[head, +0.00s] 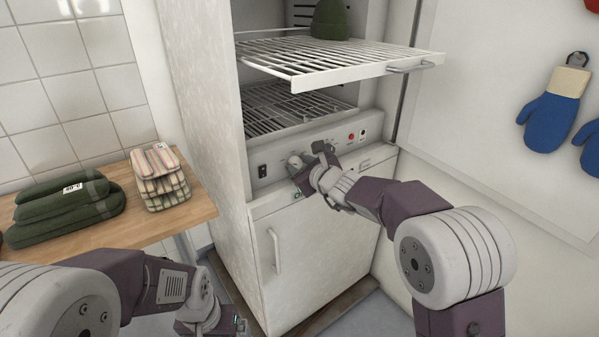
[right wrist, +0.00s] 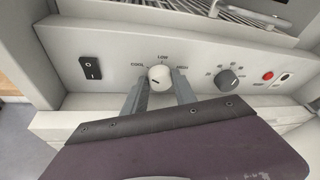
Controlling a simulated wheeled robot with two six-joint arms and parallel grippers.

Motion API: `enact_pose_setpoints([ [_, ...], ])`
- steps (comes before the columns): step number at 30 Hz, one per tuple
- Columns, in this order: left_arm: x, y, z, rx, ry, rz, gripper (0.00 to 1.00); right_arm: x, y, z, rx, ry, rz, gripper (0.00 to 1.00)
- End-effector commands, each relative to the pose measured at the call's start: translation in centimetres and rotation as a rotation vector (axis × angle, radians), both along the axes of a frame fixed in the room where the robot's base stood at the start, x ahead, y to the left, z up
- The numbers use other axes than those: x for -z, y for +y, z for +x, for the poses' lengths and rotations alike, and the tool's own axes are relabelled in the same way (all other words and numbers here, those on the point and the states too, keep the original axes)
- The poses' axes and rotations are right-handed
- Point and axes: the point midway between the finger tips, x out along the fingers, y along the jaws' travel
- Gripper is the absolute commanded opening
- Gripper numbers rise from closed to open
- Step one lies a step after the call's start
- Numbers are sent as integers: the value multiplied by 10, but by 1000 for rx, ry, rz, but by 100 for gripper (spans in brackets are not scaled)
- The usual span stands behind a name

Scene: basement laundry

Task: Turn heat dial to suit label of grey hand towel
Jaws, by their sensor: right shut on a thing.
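The heat dial (right wrist: 159,78) is a white round knob on the cabinet's control panel, with COOL, LOW and HIGH printed around it. A dark mark on its face lies toward the left, COOL side. My right gripper (head: 304,170) is shut on this dial, one finger on each side in the right wrist view. The dial (head: 294,159) is partly hidden in the head view. My left gripper (head: 212,322) is low at the bottom, its jaws unclear. I cannot make out a grey hand towel; dark green folded towels (head: 62,212) with a white label lie on the wooden counter.
A striped folded cloth (head: 158,178) lies beside the green towels. A wire rack (head: 335,68) is pulled out above the panel, bearing a dark green item (head: 330,20). A second dark dial (right wrist: 230,80), red button (right wrist: 267,75) and black switch (right wrist: 90,66) share the panel.

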Motion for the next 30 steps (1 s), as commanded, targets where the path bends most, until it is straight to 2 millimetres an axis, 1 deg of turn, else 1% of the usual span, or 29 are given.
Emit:
enact_pose_setpoints([
  [10, 0, 0, 0, 0, 0, 0, 100, -1, 0, 0, 0, -1, -2, 0],
  [11, 0, 0, 0, 0, 0, 0, 100, -1, 0, 0, 0, -1, -2, 41],
  [12, 0, 0, 0, 0, 0, 0, 100, -1, 0, 0, 0, -1, -2, 52],
  [13, 0, 0, 0, 0, 0, 0, 100, -1, 0, 0, 0, -1, -2, 55],
  [23, 1, 0, 0, 0, 0, 0, 100, -1, -1, -2, 0, -2, -1, 55],
  [26, 2, 0, 0, 0, 0, 0, 100, -5, -6, -12, 0, -3, -1, 55],
  [30, 3, 0, 0, 0, 0, 0, 100, -14, -18, -37, 2, -3, -1, 55],
])
